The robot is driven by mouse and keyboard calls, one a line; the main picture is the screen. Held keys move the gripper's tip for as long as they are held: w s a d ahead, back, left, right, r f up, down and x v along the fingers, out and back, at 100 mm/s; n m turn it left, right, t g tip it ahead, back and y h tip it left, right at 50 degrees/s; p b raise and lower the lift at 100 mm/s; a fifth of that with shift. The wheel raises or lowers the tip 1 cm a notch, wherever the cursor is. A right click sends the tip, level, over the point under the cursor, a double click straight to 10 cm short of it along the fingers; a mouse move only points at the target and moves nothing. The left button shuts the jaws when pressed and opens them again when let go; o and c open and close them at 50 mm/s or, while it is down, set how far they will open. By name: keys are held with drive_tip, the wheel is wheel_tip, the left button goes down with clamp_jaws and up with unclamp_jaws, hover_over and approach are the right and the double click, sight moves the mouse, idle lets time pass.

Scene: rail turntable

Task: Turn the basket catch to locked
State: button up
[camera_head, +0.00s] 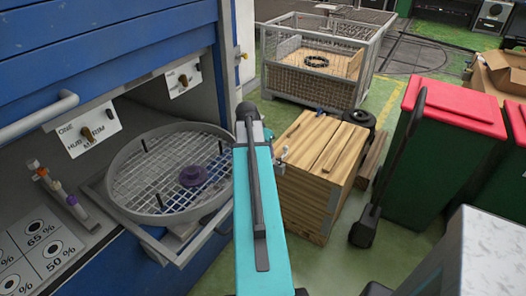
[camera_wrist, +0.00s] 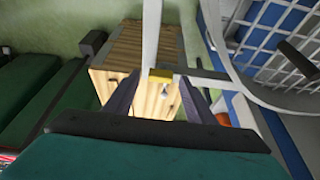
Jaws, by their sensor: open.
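The round mesh basket (camera_head: 118,203), with a purple hub (camera_head: 193,176) at its centre, sits on a pull-out frame (camera_head: 160,248) at the blue cabinet. In the wrist view, the basket's rim (camera_wrist: 228,70) curves through the upper right. A small yellow piece with a metal pin (camera_wrist: 161,73), perhaps the catch, shows at a pale bar between my fingers. My gripper (camera_wrist: 160,84) is open, with one dark finger on each side of it. I cannot tell whether they touch it or how it is turned.
A wooden crate (camera_head: 315,180) stands close to the right of my arm. Beyond it are a wire-sided cage box (camera_head: 310,80) and green bins with red lids (camera_head: 440,140). Knob plates (camera_head: 88,128) are on the cabinet at left. Green floor shows between the crate and bins.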

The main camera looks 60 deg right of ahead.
drive_tip(key=b+v, duration=0.2)
drive_tip(key=v, duration=1.1)
drive_tip(key=shift+a, duration=0.1)
idle(0.8)
